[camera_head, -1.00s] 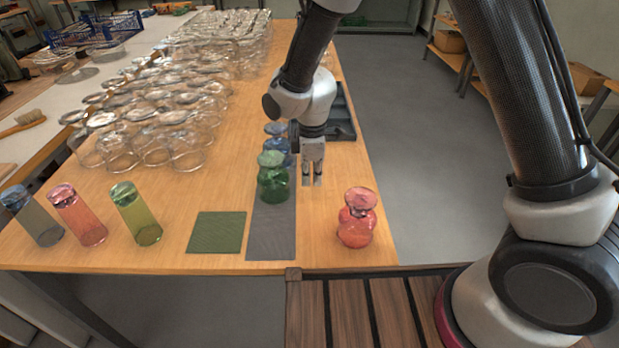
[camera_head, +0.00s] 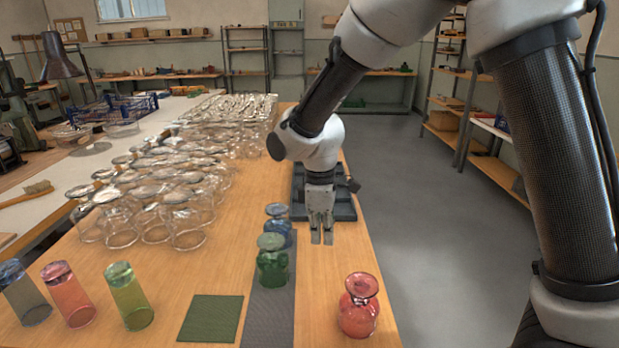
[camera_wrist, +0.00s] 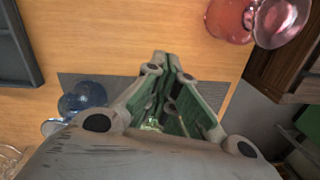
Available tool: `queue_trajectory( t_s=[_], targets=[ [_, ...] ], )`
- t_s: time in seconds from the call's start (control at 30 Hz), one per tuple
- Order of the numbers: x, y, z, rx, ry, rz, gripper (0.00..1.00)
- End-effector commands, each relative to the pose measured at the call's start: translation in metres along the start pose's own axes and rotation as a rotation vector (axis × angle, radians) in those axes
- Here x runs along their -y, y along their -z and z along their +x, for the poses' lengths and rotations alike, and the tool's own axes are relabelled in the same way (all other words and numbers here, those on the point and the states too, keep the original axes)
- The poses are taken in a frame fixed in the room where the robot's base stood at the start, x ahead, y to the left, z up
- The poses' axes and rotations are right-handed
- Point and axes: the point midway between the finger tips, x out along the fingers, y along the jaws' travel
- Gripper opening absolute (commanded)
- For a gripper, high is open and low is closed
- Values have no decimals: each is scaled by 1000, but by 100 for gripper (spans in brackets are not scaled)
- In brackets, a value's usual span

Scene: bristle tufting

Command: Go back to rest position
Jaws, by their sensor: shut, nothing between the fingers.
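My gripper (camera_head: 322,228) is shut and empty, pointing down above the wooden table, to the right of the green glass vase (camera_head: 272,262) and blue glass vase (camera_head: 278,222). In the wrist view my gripper's fingers (camera_wrist: 165,62) are together over the table and the grey mat. The green and blue vases stand on the long grey mat (camera_head: 268,318). A pink-red glass vase (camera_head: 358,310) stands on bare wood at the near right; it also shows in the wrist view (camera_wrist: 232,18). The blue vase also shows at left in the wrist view (camera_wrist: 82,98).
A dark tray (camera_head: 345,206) lies behind my gripper. Many clear glasses (camera_head: 180,190) cover the left and back of the table. Blue, pink and green tumblers (camera_head: 128,298) stand at front left. A green mat (camera_head: 210,318) lies flat. Open floor (camera_head: 430,230) is at right.

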Motion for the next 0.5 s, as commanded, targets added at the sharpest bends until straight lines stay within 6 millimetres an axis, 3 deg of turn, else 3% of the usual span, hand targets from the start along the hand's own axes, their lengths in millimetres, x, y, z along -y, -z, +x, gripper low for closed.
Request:
queue_trajectory(
  t_s=[0.07,0.37,0.5],
  targets=[
    [19,-30,-4,44,28,140,0],
    [37,-151,-72,-2,14,630,0],
    [54,-220,-104,-77,-15,877,0]
  ],
)
